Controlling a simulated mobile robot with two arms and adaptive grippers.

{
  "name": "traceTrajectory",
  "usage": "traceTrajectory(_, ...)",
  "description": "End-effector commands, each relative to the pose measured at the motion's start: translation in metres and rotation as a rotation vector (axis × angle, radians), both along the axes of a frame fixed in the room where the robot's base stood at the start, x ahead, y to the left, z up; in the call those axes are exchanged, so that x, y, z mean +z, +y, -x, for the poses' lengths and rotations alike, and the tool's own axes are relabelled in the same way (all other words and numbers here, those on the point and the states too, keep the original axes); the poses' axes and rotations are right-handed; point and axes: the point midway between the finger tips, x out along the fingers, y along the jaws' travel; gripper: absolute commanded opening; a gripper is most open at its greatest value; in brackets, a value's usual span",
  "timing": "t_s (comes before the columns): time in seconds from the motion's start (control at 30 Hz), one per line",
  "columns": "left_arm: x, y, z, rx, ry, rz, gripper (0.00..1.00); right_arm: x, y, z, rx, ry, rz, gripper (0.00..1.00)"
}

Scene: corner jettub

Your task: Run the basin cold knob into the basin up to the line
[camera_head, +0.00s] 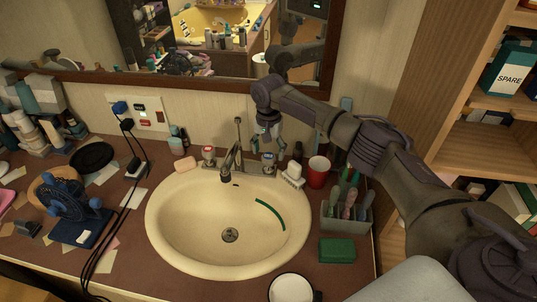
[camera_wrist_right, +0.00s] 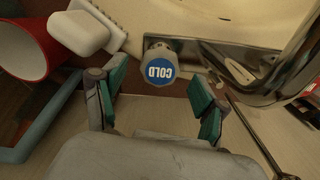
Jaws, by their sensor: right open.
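The cream basin (camera_head: 190,222) is set in a brown counter. It looks empty, with a drain at the bottom and a green curved line (camera_head: 271,214) on its right inner wall. The faucet (camera_head: 231,160) stands at the back; no water shows from its spout. The cold knob (camera_head: 268,158) is right of the faucet; in the right wrist view its blue COLD cap (camera_wrist_right: 160,70) faces the camera. A red-marked knob (camera_head: 208,153) is on the left. My right gripper (camera_wrist_right: 156,105) is open, its green-padded fingers either side of and short of the cold knob, apparently not touching. My left gripper is out of view.
A grey caddy (camera_head: 345,216), green sponge (camera_head: 337,250) and white mug (camera_head: 290,288) line the right side. A blue fan (camera_head: 70,210) and black cords are left.

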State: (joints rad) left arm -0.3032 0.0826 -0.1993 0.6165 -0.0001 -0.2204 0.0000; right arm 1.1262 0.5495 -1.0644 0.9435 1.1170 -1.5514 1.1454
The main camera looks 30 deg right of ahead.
Motion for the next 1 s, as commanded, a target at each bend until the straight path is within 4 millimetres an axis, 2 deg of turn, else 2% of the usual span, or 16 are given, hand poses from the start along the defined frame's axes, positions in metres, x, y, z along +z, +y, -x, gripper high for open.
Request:
traceTrajectory(0.1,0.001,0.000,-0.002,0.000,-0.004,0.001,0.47,-0.015,0.000,0.000,-0.001,0.002,0.001,0.72)
traceTrajectory(0.2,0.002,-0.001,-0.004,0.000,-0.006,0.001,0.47,-0.021,0.000,0.000,0.000,0.001,0.001,0.72)
traceTrajectory(0.53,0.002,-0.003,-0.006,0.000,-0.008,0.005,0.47,-0.025,0.000,0.000,0.001,0.000,0.000,0.72)
traceTrajectory(0.9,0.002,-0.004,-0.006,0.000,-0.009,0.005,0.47,-0.024,0.000,0.000,0.001,0.000,0.000,0.12)
traceTrajectory(1.0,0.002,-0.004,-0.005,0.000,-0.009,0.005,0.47,-0.024,0.000,0.000,0.003,0.000,0.000,0.12)
